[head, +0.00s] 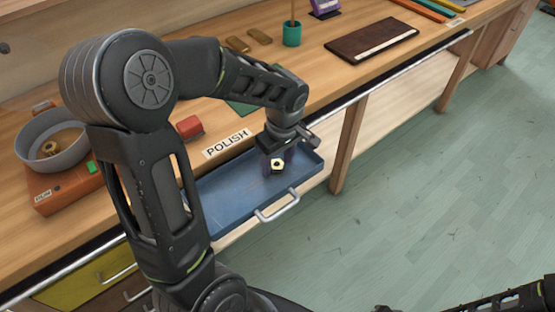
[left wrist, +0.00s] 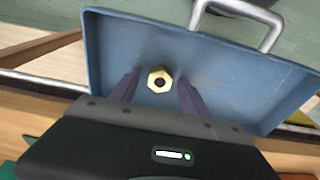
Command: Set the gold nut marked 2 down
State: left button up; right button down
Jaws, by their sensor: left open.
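A gold hex nut (head: 277,164) is at the blue tray-like drawer (head: 232,197) in front of the POLISH label; no number on it is legible. The left wrist view shows this nut (left wrist: 160,79) against the drawer floor (left wrist: 232,75), between my two dark fingertips, with a gap on each side. My left gripper (left wrist: 159,88) is open and points down into the drawer. In the head view my left gripper (head: 275,155) partly hides the far side of the drawer. Only a dark part of my right arm shows at the lower right; its fingers are out of view.
The drawer's metal handle (head: 277,206) faces the open floor. An orange scale (head: 66,188) bears a grey bowl (head: 70,160) with another gold piece (head: 49,149) in it. A red block (head: 190,127), brown board (head: 371,40) and green cup (head: 292,34) stand on the bench.

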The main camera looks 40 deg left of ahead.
aim_at(281, 168)
pick_arm(q)
jog(key=shift+r, duration=0.1)
notch_tip(281, 168, up, 12)
jog(key=d, duration=0.1)
jog(key=shift+s+d, duration=0.2)
dwell(0.7)
